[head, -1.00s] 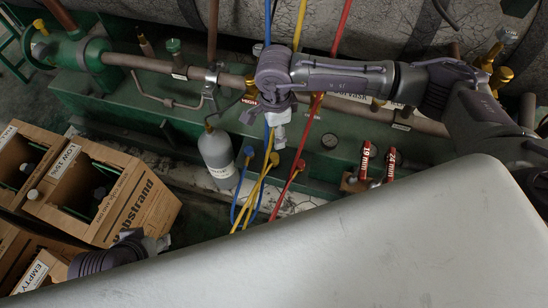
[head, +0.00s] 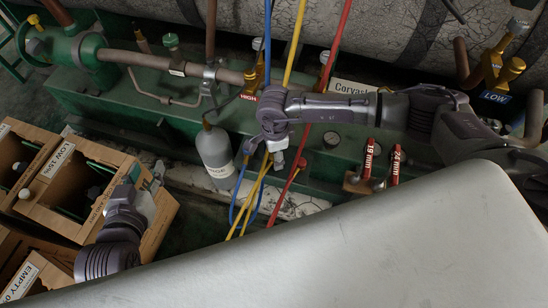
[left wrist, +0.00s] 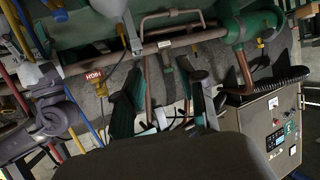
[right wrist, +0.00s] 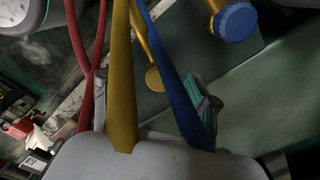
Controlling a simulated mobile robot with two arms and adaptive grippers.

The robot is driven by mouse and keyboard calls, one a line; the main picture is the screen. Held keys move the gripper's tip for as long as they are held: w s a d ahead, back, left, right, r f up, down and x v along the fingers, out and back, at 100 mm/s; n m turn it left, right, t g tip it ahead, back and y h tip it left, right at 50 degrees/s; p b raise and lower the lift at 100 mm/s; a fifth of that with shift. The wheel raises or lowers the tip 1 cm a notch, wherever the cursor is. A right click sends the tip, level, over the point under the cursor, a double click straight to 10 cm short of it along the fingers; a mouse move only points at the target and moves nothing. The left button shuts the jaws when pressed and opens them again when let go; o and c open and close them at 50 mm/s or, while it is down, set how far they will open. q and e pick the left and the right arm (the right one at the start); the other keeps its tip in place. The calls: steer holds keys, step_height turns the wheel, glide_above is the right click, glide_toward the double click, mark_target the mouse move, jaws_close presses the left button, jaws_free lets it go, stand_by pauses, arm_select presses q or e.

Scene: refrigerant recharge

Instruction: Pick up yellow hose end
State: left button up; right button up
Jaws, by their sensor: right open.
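The yellow hose end (right wrist: 155,78) shows as a round yellow cap between my open right fingers in the right wrist view, beyond the near yellow hose (right wrist: 122,80). In the head view my right gripper (head: 277,160) is over it and mostly hides it. The yellow hose (head: 257,190) runs down from there. The blue hose end (right wrist: 237,22) is above and right of the yellow end in the right wrist view. The red hose end (head: 302,164) hangs to the right. My left gripper (head: 150,178) is open and empty above the boxes; its fingers are apart in the left wrist view (left wrist: 165,95).
A grey cylinder (head: 216,158) stands left of the hoses. Cardboard boxes (head: 62,192) are at the left. Red-handled wrenches (head: 367,158) stand at the right. A pale panel (head: 330,250) fills the front. Green machinery (head: 120,105) with pipes lies behind.

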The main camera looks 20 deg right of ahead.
steer(key=shift+f, duration=0.65)
arm_select(q)
steer(key=shift+w+d+r+t, duration=0.1)
steer(key=shift+w+r+t, duration=0.15)
steer(key=shift+r, duration=0.15)
steer(key=shift+w+d+r+t, duration=0.1)
steer(key=shift+w+r+t, duration=0.15)
steer(key=shift+r, duration=0.15)
arm_select(e)
steer(key=shift+c, duration=0.2)
steer(key=c, duration=1.1)
jaws_close()
arm_select(q)
steer(key=shift+s, duration=0.1)
arm_select(e)
steer(key=shift+r, duration=0.15)
